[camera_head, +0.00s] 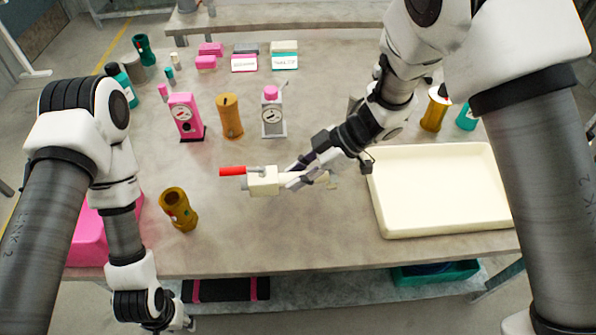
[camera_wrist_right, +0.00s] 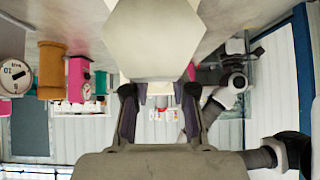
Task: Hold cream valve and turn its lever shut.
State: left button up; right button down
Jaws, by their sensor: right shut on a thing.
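The cream valve (camera_head: 262,183) is held above the table near its middle by my right gripper (camera_head: 300,177), whose fingers close on it from the right. Its red lever (camera_head: 232,171) points left, roughly along the valve's length. In the right wrist view, a cream hexagonal part (camera_wrist_right: 155,38) fills the top middle, beyond the two dark fingers of my right gripper (camera_wrist_right: 158,110); the lever is mostly hidden there. My left gripper (camera_head: 165,325) hangs low at the bottom left edge, apart from the valve; its fingers are too cut off to read.
A cream tray (camera_head: 440,228) lies at the right of the table. Pink (camera_head: 186,117) and grey (camera_head: 273,115) gauges and a brown cylinder (camera_head: 229,117) stand behind. The table front of the valve is clear.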

jog(key=shift+f+b, duration=1.65)
jog(key=shift+f, duration=2)
pick_arm(q)
notch_tip(320, 180, down, 3)
jog(key=shift+f, duration=0.15)
jog(key=shift+o, duration=0.3)
